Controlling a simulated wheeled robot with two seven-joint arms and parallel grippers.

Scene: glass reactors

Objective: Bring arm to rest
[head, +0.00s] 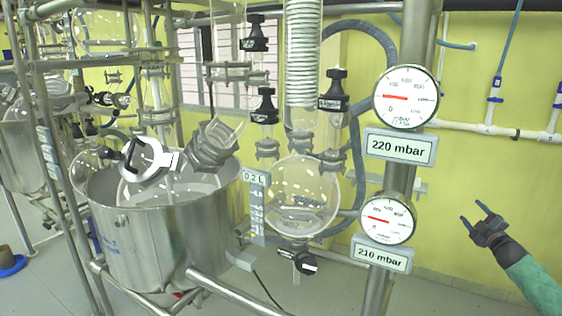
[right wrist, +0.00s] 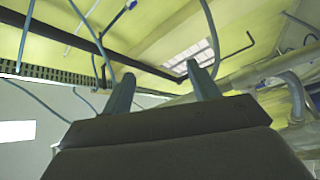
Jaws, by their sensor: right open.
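My right gripper (head: 476,217) is at the right of the head view, in front of the yellow wall. Its two fingers are apart with nothing between them. It stands clear of the gauges and the glassware. In the right wrist view its fingers (right wrist: 158,84) point up toward the wall and ceiling, spread and empty. My left gripper is not in either view.
Two round gauges, the upper (head: 405,97) and lower (head: 387,221), sit on a steel post left of my right gripper. A round glass flask (head: 303,200) and a steel vessel (head: 140,245) stand further left. White pipes (head: 500,130) run along the yellow wall (head: 470,170).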

